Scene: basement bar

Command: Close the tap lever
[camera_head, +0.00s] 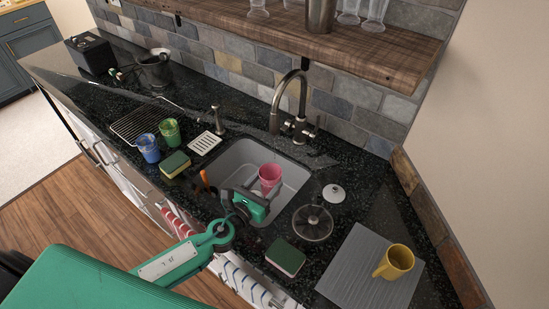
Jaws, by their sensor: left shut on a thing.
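The dark metal tap (299,125) stands behind the sink, its curved spout reaching over the basin. Its small lever (317,123) is on the right side of the tap body; I cannot tell its exact angle. No water stream is clear. My left gripper (264,196) is over the front of the sink, well below and in front of the lever. It is shut on a pink cup (270,174), which is upright over the basin below the spout. The fingertips are partly hidden by the gripper body. My right gripper is not in view.
The sink (297,176) is set in a dark counter. A drain cover (312,222), white stopper (334,193) and sponge (285,258) lie to its right and front. A yellow mug (394,262) stands on a grey mat (352,276). Blue (148,148) and green (170,132) cups stand left.

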